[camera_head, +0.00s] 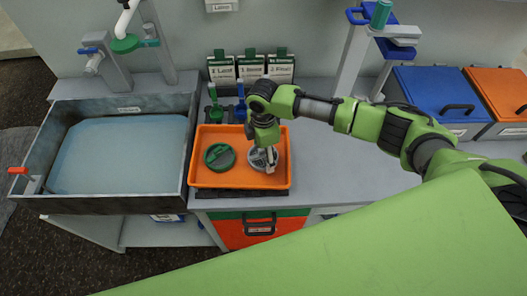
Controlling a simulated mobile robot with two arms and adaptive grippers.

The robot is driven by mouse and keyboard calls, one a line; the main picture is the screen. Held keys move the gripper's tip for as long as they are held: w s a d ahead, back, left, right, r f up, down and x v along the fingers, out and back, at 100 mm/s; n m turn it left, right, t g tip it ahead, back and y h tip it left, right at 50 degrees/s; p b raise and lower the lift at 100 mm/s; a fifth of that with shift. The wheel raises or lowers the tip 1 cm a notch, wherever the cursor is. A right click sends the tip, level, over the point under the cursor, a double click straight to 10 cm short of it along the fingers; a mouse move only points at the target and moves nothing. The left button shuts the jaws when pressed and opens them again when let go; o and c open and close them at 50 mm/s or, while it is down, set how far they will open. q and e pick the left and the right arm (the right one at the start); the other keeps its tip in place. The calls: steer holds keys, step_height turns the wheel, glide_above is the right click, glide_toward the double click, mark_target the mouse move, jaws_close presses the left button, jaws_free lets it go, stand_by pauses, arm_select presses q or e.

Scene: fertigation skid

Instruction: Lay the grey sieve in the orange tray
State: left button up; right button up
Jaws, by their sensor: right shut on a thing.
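The orange tray (225,183) sits on the counter just right of the sink. My right gripper (266,152) points down over the right part of the tray and is shut on the grey sieve (257,161). The sieve is round and partly hidden by the fingers. It appears within the tray's outline, at or close to the tray floor; I cannot tell whether it touches. A green round part (219,157) lies in the left part of the tray. My left gripper is not in view.
A water-filled sink (120,155) is at the left, with a red-handled valve (18,170) on its left side. Green and blue upright tools (240,103) and label cards (250,67) stand behind the tray. Blue (432,95) and orange (497,90) lidded bins are at right. The counter (325,165) right of the tray is clear.

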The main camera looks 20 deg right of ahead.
steer(key=shift+f, duration=0.2)
steer(key=o, duration=1.1)
steer(key=shift+r, duration=0.1)
step_height(320, 180, up, 11)
steer(key=b, duration=0.2)
steer(key=shift+b, duration=0.35)
steer(key=shift+r, duration=0.65)
